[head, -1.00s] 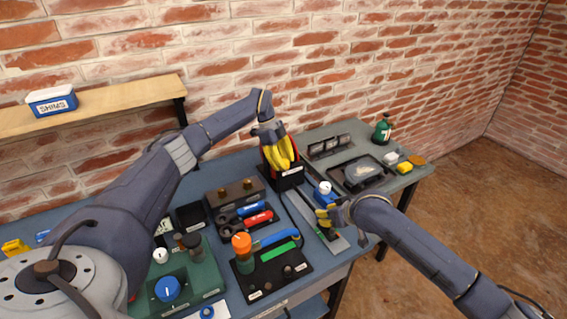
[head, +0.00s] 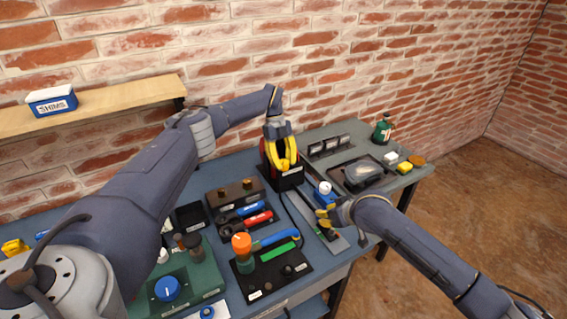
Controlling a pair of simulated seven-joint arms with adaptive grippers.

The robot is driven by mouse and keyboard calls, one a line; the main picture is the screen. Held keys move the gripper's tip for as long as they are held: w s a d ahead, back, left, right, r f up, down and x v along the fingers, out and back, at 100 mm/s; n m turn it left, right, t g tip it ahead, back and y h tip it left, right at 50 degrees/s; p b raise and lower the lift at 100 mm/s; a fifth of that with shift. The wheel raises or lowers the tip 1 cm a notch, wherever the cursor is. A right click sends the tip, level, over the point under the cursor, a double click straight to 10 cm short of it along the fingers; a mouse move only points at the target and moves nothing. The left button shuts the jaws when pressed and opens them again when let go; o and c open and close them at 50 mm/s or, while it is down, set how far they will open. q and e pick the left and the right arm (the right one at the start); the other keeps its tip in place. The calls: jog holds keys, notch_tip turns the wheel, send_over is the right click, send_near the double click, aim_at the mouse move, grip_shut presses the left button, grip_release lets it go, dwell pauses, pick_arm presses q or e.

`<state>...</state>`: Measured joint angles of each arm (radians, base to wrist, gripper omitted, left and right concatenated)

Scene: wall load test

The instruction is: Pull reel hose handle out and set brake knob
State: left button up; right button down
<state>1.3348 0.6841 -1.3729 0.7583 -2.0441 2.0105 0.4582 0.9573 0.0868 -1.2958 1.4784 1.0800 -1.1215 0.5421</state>
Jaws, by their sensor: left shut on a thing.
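A black and red reel unit (head: 292,183) with a white label stands at the back of the bench near the wall. My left gripper (head: 285,161), with long yellow fingers, reaches down into it from above. It is shut on a part of the reel, taken to be the hose handle, which the fingers hide. I cannot make out a brake knob on the reel. My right gripper (head: 326,217) is low over a grey strip (head: 336,243) to the right of the reel, close to a blue and white item (head: 325,190). Its fingertips are too small to judge.
A green box (head: 198,287) with a blue knob (head: 167,289) is front left. A black board (head: 262,285) with an orange-topped post (head: 241,243) is front centre. A tool tray (head: 240,205) lies left of the reel, a black tray (head: 345,186) right. A shelf (head: 120,101) is upper left.

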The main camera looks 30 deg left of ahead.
pick_arm(q)
jog(key=shift+s+d+f, duration=0.1)
jog(key=o, duration=1.3)
jog(key=v, duration=1.2)
